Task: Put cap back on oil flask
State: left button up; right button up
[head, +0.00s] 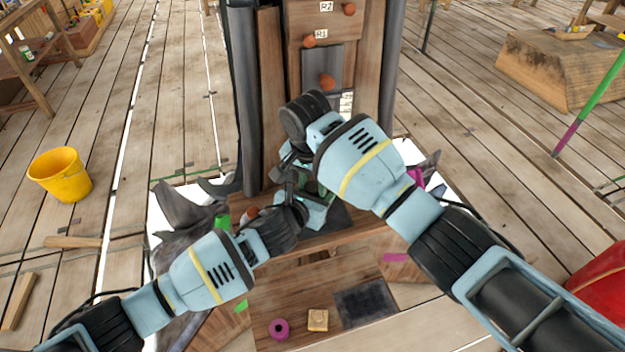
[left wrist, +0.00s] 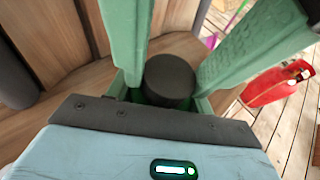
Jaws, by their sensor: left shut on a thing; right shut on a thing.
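My right gripper (head: 297,178) reaches down in front of the wooden post in the head view. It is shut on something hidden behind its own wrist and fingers. My left gripper (head: 316,212) comes in from the lower left, close beside and just below the right one. In the left wrist view a black, round-topped cylinder (left wrist: 170,78) sits between its pale green fingers, near the palm. I cannot tell whether it is the flask or its cap. No other part of a flask shows clearly.
A wooden cabinet (head: 285,75) with orange knobs and R1 and R2 labels stands behind the grippers. A magenta ring (head: 278,329), a small wooden block (head: 317,320) and a dark mat (head: 366,303) lie on the front board. A yellow bucket (head: 60,175) stands left.

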jog(key=shift+f, duration=0.1)
jog(key=shift+m, duration=1.7)
jog(key=o, duration=1)
jog(key=shift+c, duration=0.2)
jog(key=shift+r, duration=2.25)
jog(key=shift+c, duration=0.5)
